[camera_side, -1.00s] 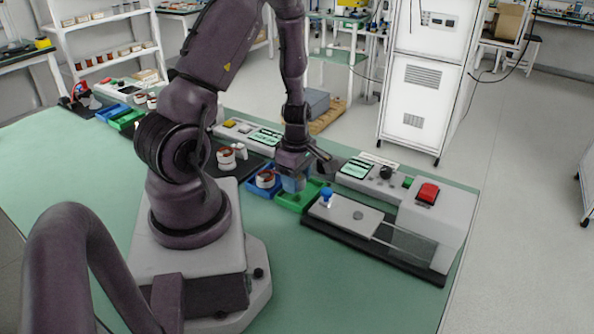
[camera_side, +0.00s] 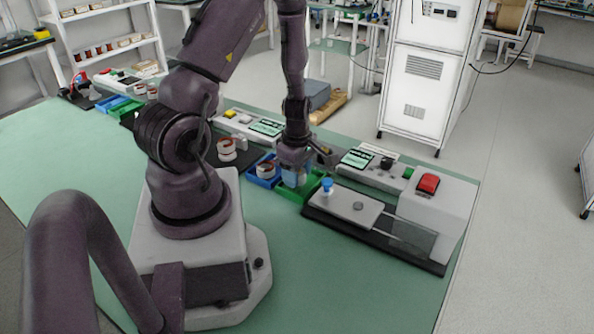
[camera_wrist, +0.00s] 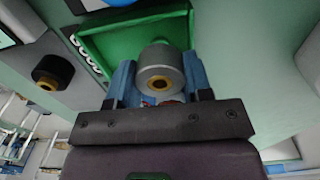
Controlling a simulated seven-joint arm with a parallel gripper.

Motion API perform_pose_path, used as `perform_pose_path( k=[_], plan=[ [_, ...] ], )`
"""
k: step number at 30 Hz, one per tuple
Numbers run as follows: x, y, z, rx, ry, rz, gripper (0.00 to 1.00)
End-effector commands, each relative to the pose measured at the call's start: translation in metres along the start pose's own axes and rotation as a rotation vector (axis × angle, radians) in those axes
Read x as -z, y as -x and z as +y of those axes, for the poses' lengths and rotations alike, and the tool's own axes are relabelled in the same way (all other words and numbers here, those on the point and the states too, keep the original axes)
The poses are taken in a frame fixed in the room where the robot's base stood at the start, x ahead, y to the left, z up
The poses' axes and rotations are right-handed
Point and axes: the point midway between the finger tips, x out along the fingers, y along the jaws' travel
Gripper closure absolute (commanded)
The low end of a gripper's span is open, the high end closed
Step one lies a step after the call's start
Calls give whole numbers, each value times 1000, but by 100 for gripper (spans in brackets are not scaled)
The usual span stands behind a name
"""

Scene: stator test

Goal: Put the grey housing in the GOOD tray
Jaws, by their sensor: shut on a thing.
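My gripper (camera_side: 294,184) is over the green tray (camera_side: 309,194) in the side view, with its blue fingers low at the tray. In the wrist view, my gripper (camera_wrist: 160,82) is shut on the grey housing (camera_wrist: 163,65), a short grey cylinder with a brass-coloured ring in its centre. The housing is between the two blue fingers, in front of the green tray (camera_wrist: 100,47), whose label (camera_wrist: 84,52) appears to read GOOD. The side view does not show the housing clearly behind the fingers. I cannot tell whether it touches the tray floor.
A test fixture (camera_side: 345,207) with a blue knob (camera_side: 327,185) stands close on the right. A control box with a red button (camera_side: 428,184) is beyond.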

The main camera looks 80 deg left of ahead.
Motion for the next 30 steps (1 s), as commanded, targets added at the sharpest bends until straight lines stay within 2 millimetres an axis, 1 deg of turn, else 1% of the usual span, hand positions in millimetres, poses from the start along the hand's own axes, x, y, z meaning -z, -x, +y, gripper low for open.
perform_pose_path(
  k=[16,30],
  plan=[
    [0,-16,0,-1,0,0,79],
    [-1,-20,1,-4,0,0,79]
  ],
)
